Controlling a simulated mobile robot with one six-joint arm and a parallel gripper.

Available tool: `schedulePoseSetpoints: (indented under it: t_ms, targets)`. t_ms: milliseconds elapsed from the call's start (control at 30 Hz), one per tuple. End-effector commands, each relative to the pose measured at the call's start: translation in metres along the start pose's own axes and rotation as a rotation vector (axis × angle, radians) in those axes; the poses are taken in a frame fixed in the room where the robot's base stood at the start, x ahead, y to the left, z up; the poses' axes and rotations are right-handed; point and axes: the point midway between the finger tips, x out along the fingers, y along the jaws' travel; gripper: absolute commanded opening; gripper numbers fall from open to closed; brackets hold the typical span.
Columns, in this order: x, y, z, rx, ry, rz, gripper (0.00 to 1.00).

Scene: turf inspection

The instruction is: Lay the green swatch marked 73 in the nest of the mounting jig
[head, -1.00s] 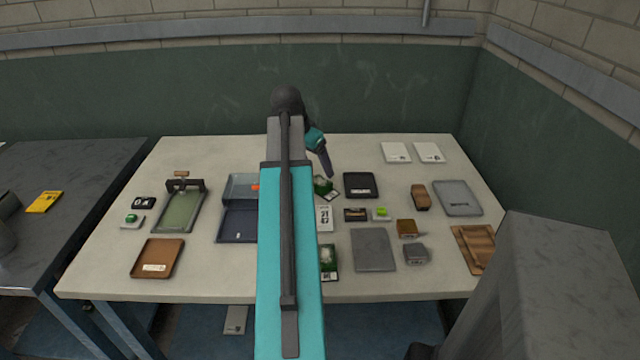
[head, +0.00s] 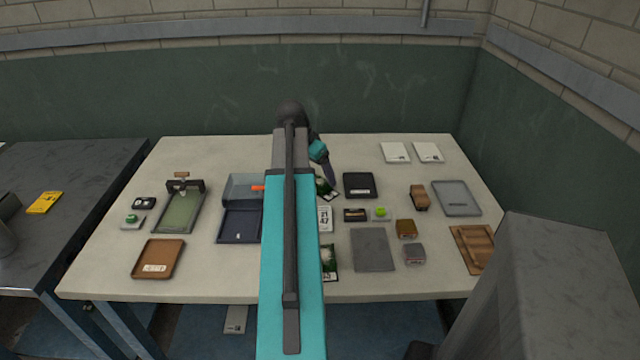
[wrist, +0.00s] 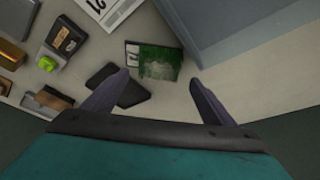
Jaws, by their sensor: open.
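A green swatch (wrist: 158,63) with a white label strip lies flat on the table in the wrist view, ahead of and between my fingers; I cannot read its number. In the head view it shows partly (head: 325,188), behind my gripper. My gripper (wrist: 155,78) is open and empty, above the swatch; in the head view its fingers (head: 328,172) point down at it. A second green swatch (head: 330,262) lies nearer the front edge, partly hidden by my arm. The mounting jig (head: 181,212), a frame with a green-grey bed and a dark clamp bar at its back, stands at left.
A blue-grey open case (head: 240,222) lies between jig and arm. A black tray (head: 360,185), a printed card (head: 325,218), a grey mat (head: 373,249) and several small blocks crowd the right. A brown tray (head: 158,258) sits front left. The table's back left is clear.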

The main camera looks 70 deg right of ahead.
Motion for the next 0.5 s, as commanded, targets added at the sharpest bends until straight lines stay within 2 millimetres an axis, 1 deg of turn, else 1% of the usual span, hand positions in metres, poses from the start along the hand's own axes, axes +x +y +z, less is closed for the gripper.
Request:
schedulePoseSetpoints:
  t_ms: [200,300,500]
  targets:
    - [0.021,0.0,0.0,0.001,-0.001,0.001,0.78]
    - [0.028,0.0,0.001,0.0,-0.001,0.001,0.78]
    - [0.032,0.0,0.001,0.0,0.0,-0.001,0.78]
